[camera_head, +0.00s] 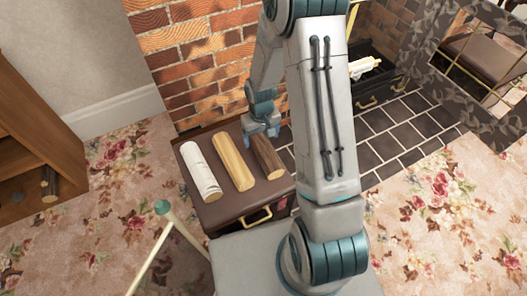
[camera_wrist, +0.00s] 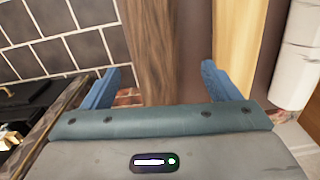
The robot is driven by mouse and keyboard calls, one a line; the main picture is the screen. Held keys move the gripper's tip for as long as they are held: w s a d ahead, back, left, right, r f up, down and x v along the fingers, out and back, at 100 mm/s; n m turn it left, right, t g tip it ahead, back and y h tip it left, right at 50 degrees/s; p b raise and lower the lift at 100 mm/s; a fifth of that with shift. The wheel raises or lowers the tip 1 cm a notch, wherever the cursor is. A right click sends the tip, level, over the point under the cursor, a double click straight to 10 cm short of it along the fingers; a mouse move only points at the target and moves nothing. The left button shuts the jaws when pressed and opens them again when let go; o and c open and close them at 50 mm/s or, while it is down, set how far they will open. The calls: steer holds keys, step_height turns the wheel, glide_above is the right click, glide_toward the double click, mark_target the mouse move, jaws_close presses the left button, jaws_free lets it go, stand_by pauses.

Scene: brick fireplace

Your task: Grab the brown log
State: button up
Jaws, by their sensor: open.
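The brown log (camera_head: 267,157) lies on a dark brown box top (camera_head: 222,212), rightmost of three logs. My gripper (camera_head: 264,129) is at the log's far end, by the brick wall. In the wrist view the brown log (camera_wrist: 155,50) shows between the two blue fingers of my open gripper (camera_wrist: 160,82), with space beside each finger. Whether the fingers reach down beside the log or are still above it, I cannot tell. Part of the log's far end is hidden by the gripper in the head view.
A yellow log (camera_head: 233,162) lies just left of the brown one, and a white birch log (camera_head: 200,172) lies further left. A brick wall (camera_head: 190,50) rises behind the box. Dark hearth tiles (camera_head: 385,130) are to the right. A wooden shelf (camera_head: 30,130) stands at left.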

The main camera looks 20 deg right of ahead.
mark_target(263, 144)
steer(key=f+b, duration=0.1)
steer(key=f, duration=0.1)
steer(key=f+b, duration=0.1)
steer(key=f, duration=0.2)
steer(key=f+b, duration=0.1)
steer(key=f, duration=0.1)
steer(key=shift+d+f+b, duration=0.2)
steer(key=shift+d+b, duration=0.1)
steer(key=shift+d, duration=0.05)
steer(key=shift+r, duration=0.1)
steer(key=c, duration=1.3)
